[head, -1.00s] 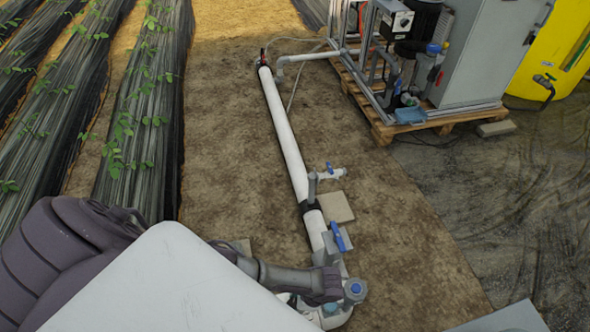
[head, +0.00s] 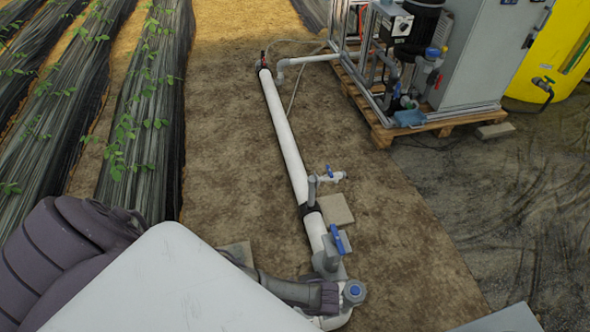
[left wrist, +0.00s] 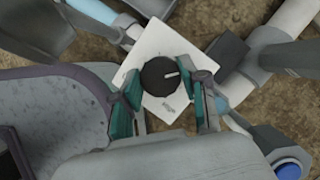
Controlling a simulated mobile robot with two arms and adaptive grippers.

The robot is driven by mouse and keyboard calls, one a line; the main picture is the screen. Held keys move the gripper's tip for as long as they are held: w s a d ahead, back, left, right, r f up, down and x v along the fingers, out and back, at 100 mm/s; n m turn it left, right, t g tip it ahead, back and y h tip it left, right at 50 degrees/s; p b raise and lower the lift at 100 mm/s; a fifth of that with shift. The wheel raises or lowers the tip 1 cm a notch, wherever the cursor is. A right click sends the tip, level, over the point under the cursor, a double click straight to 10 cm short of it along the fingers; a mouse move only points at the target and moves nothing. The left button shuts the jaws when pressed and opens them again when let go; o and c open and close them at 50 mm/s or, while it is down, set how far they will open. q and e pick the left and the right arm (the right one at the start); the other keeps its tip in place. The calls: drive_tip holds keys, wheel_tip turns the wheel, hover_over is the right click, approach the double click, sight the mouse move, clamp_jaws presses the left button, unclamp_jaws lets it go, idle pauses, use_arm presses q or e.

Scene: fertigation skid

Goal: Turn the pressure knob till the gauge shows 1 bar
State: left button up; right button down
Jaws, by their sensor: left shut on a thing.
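In the left wrist view a round black knob (left wrist: 158,76) with a white pointer line sits on a white, diamond-tilted plate (left wrist: 157,43). The pointer line points to the right in that view. My left gripper (left wrist: 160,88) has its teal-padded fingers on either side of the knob and is shut on it. In the head view my own arm covers the knob and most of the gripper. I cannot make out a gauge face or a reading in either view. My right gripper is not in view.
A white pipe (head: 285,135) runs back over bare soil from a blue-handled valve (head: 338,239) and a blue-capped fitting (head: 354,290). A small side tap (head: 332,175) stands beside it. The skid's pallet (head: 385,133) is at the back right. Planted rows lie left.

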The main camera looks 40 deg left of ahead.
use_arm(q)
drive_tip(key=o, duration=1.1)
drive_tip(key=shift+o, duration=0.2)
drive_tip(key=v, duration=1.2)
drive_tip(key=shift+w, duration=0.1)
